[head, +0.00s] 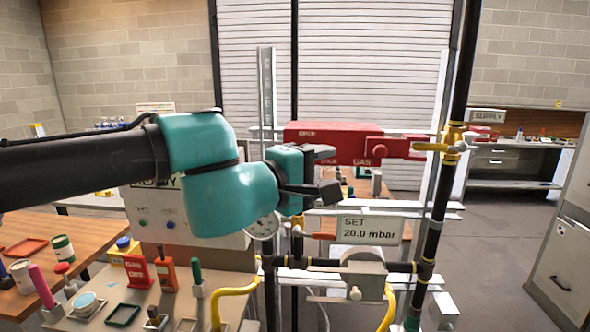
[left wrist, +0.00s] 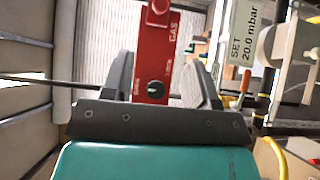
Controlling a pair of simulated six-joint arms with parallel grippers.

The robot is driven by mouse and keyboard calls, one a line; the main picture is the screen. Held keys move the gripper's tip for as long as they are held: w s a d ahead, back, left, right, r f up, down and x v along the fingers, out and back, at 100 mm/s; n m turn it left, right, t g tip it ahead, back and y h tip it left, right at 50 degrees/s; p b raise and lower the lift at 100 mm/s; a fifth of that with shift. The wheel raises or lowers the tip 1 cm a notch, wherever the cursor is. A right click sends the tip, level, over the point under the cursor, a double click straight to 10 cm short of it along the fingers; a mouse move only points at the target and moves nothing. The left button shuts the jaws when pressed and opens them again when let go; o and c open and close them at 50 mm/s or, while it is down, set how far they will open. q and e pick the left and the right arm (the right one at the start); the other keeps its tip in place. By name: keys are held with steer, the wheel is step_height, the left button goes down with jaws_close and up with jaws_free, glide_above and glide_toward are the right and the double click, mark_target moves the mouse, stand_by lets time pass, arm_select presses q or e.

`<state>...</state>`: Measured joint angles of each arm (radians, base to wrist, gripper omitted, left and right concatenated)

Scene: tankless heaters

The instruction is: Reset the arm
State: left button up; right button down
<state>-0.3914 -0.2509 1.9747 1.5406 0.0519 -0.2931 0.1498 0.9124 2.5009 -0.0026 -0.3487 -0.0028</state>
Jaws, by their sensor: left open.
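My left arm reaches in from the left in the head view, with a teal wrist. My left gripper (head: 326,172) is open, with its two dark fingers apart and nothing between them. It is in front of the red gas box (head: 335,142) and overlaps its lower left part in the head view. In the left wrist view the red box (left wrist: 160,50) shows between and beyond the open fingers, with a black knob (left wrist: 156,88) on it. I cannot tell how far the fingertips are from the box. My right gripper is not in view.
A "SET 20.0 mbar" sign (head: 370,230) and dark pipes (head: 345,265) stand below and right of the gripper. A yellow-handled valve (head: 446,147) is on the upright pipe at right. A bench with tools (head: 145,295) and a wooden table (head: 95,238) are at lower left.

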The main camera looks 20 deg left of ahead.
arm_select(q)
steer(key=shift+s, duration=0.1)
stand_by(0.5)
steer(key=w+a+f+g+y, duration=0.1)
steer(key=w+a+f, duration=0.15)
steer(key=f, duration=0.35)
steer(key=w+a+f+g+y, duration=0.1)
steer(key=w+f+y, duration=0.1)
steer(key=w+f, duration=0.35)
steer(key=a+f+m+g+y, duration=0.15)
steer(key=a+f, duration=0.25)
steer(key=f, duration=0.7)
steer(key=w+a+f+m+g+y, duration=0.1)
steer(key=a+f+g, duration=0.25)
steer(key=f, duration=0.85)
steer(key=a+f+m+g+y, duration=0.1)
steer(key=a+f, duration=0.4)
steer(key=f, duration=0.6)
steer(key=s+d+f+m+g, duration=0.1)
steer(key=s+f+m+g, duration=0.35)
steer(key=f, duration=1.05)
steer(key=s+d+f+m+g+h, duration=0.1)
steer(key=s+d+f, duration=0.3)
steer(key=s+f, duration=0.1)
steer(key=s+d+f+m+g+h, duration=0.1)
steer(key=s+d+f, duration=0.3)
steer(key=s, duration=0.4)
steer(key=shift+s+f+m, duration=0.25)
steer(key=shift+f+m, duration=0.05)
steer(key=shift+f, duration=0.25)
